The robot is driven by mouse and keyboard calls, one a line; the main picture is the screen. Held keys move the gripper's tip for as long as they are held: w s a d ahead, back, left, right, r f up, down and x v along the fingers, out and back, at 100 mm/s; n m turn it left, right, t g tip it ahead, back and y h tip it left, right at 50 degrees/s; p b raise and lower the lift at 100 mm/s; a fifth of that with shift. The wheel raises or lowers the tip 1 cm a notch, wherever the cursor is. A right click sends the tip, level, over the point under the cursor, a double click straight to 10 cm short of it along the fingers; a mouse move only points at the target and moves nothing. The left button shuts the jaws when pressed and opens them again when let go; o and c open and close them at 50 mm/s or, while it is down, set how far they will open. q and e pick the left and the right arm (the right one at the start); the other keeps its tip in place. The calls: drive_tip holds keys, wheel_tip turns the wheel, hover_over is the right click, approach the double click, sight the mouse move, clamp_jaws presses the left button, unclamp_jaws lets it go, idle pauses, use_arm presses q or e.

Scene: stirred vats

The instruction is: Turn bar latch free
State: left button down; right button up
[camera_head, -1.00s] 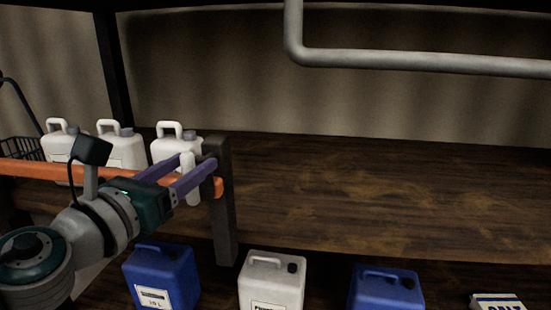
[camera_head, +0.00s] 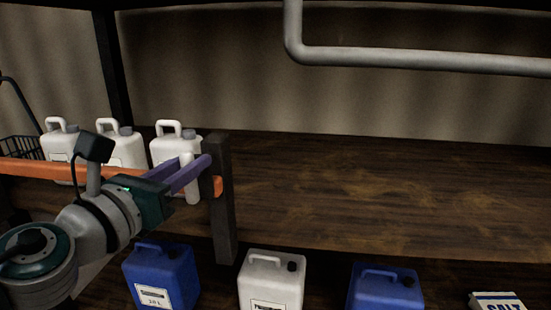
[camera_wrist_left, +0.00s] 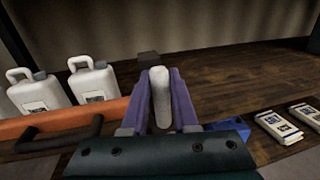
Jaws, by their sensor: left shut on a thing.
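An orange bar (camera_head: 35,170) runs across the left side to a dark upright post (camera_head: 222,205). A pale, rounded latch handle (camera_head: 193,195) stands upright at the bar's right end, by the post. My left gripper (camera_head: 190,164) is shut on this handle, with its purple fingers on either side. In the left wrist view the handle (camera_wrist_left: 160,97) stands between the two fingers (camera_wrist_left: 163,90), and the orange bar (camera_wrist_left: 65,120) runs off to the left with a dark pull handle (camera_wrist_left: 60,138) on it. The latch's pivot is hidden. My right gripper is not in view.
Several white jugs (camera_head: 125,150) stand behind the bar. Blue jugs (camera_head: 165,275) (camera_head: 385,290) and a white jug (camera_head: 270,283) stand low in front, with a salt bag (camera_head: 497,302) at right. A grey pipe (camera_head: 420,60) hangs above. The wooden shelf (camera_head: 400,190) is clear.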

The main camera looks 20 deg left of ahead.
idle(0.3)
use_arm(q)
drive_tip(key=shift+a+f+n+b, duration=0.1)
drive_tip(key=shift+f+n+b, duration=0.1)
drive_tip(key=shift+n+b, duration=0.75)
drive_tip(key=n+b, duration=0.2)
drive_tip(key=shift+s+a+f+t+b, duration=0.1)
drive_tip(key=shift+a+t+b, duration=0.15)
drive_tip(key=shift+t+b, duration=0.15)
drive_tip(key=n+y+b, duration=0.1)
drive_tip(key=n+b, duration=0.1)
drive_tip(key=n, duration=0.3)
drive_tip(key=a+f+n+y+b, duration=0.1)
drive_tip(key=n+b, duration=0.2)
drive_tip(key=n, duration=0.3)
drive_tip(key=n+y+b, duration=0.2)
drive_tip(key=n, duration=0.3)
drive_tip(key=shift+s+a+f+t, duration=0.2)
drive_tip(key=shift+f+t, duration=0.1)
drive_tip(key=shift+t, duration=0.1)
drive_tip(key=shift+n, duration=0.35)
drive_tip(key=c, duration=0.7)
unclamp_jaws()
